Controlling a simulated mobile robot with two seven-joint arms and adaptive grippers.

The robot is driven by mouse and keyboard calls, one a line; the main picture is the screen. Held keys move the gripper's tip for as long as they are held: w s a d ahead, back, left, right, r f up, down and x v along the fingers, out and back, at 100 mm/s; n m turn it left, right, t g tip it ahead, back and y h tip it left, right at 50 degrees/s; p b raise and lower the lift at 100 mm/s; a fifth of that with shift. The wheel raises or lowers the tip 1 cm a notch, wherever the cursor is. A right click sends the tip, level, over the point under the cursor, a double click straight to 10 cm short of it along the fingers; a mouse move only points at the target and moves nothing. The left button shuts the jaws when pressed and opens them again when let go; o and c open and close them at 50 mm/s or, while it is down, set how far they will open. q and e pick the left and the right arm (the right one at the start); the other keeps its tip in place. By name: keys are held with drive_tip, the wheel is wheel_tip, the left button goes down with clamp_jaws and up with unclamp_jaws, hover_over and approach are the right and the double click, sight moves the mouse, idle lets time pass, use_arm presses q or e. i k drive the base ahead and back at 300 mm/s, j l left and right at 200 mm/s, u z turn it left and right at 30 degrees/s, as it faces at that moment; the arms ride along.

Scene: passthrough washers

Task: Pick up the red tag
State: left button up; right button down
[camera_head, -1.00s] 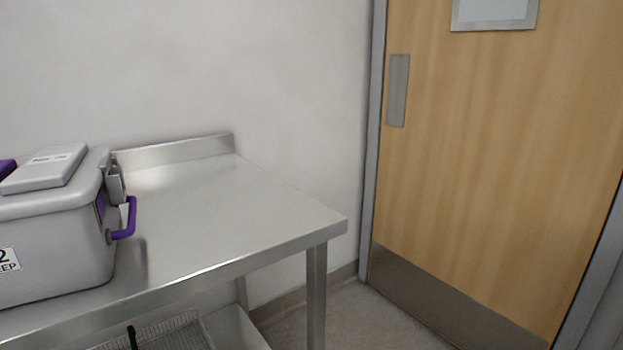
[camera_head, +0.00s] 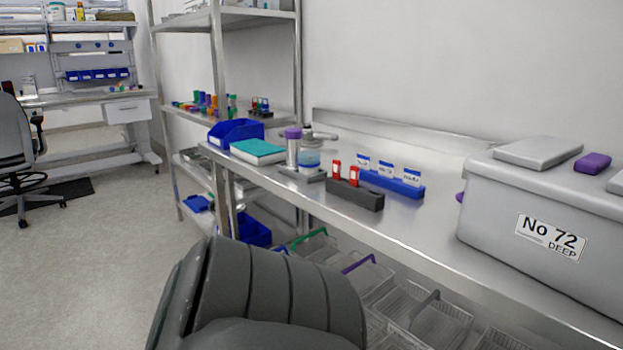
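Two small red tags stand upright side by side in a black holder (camera_head: 355,194) on the steel table. The left red tag (camera_head: 336,169) and the right red tag (camera_head: 353,176) each have a pale patch on the front. A blue holder (camera_head: 397,184) with several white-and-blue labels stands just behind and to the right of the black holder. Neither of my grippers shows in the head view.
A big grey box marked No 72 DEEP (camera_head: 540,225) stands on the right of the steel table (camera_head: 415,228). Left of the tags are a purple-capped container (camera_head: 293,150), a teal pack (camera_head: 257,151) and a blue bin (camera_head: 236,132). Wire baskets (camera_head: 425,320) lie below. Open floor (camera_head: 90,245) is at left.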

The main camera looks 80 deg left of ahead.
sight(353, 179)
drive_tip(key=u, duration=1.8)
